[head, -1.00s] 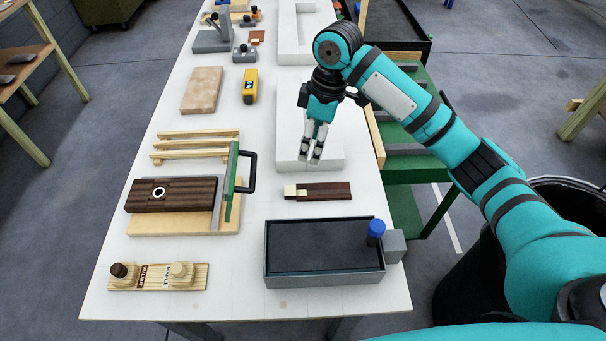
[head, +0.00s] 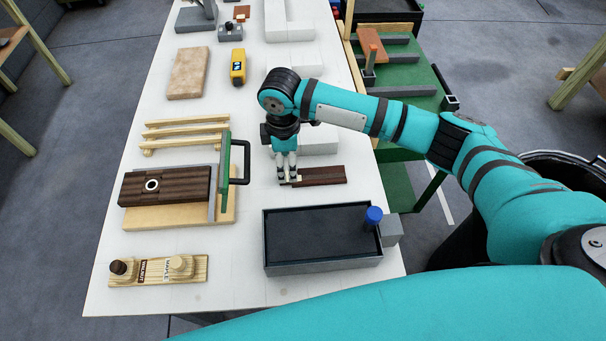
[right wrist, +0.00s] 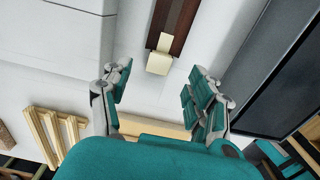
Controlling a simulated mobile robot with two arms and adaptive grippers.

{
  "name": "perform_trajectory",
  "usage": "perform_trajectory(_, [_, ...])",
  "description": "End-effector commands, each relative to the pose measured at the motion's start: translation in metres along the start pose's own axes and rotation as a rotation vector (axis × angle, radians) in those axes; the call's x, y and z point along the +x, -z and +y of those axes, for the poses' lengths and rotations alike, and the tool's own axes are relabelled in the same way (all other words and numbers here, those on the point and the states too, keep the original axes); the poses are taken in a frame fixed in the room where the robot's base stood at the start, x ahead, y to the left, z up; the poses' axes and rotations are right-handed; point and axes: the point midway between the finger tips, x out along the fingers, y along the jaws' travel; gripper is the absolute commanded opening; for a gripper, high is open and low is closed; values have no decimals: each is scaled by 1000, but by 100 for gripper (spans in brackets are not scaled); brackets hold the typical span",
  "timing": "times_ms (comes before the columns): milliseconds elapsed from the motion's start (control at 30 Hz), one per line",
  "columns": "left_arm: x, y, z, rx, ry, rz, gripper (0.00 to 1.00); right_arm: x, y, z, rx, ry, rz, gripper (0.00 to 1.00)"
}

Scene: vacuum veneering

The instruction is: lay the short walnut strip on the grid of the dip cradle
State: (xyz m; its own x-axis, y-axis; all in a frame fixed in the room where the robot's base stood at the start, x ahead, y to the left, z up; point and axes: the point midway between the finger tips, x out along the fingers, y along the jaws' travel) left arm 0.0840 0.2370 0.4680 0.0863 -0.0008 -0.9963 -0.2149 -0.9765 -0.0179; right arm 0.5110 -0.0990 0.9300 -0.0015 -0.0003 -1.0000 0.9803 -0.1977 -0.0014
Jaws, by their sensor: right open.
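The short walnut strip (head: 322,175) appears to be the dark brown piece lying flat on the white table, with a pale cream end at its left. In the right wrist view the brown piece (right wrist: 178,22) runs to the top edge, a paler brown band along it. My right gripper (head: 289,181) is open over the cream end, which shows between its spread fingers in the right wrist view; it holds nothing. A dark grey tray (head: 265,255) with a blue knob (head: 374,215) stands just in front; I cannot make out a grid or tell whether it is the dip cradle. My left gripper is out of view.
A white block (head: 318,138) lies behind the strip. A wooden board with a dark slab and green-handled fixture (head: 226,165) stands left, several pale sticks (head: 185,132) behind it. Table between fixture and tray is clear.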

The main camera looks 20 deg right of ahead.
Motion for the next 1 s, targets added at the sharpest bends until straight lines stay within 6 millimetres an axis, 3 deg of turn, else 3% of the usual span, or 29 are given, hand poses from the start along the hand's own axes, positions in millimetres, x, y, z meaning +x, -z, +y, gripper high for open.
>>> perform_trajectory(133, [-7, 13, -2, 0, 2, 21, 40, 10, -3, 0, 2, 1, -2, 60])
perform_trajectory(400, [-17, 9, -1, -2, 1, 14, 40, 48, -6, 0, 2, -1, 0, 60])
perform_trajectory(700, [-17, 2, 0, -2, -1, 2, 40, 53, -6, 0, 1, -2, 1, 58])
perform_trajectory(1000, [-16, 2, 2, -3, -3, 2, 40, 53, -7, 0, 1, -2, 0, 19])
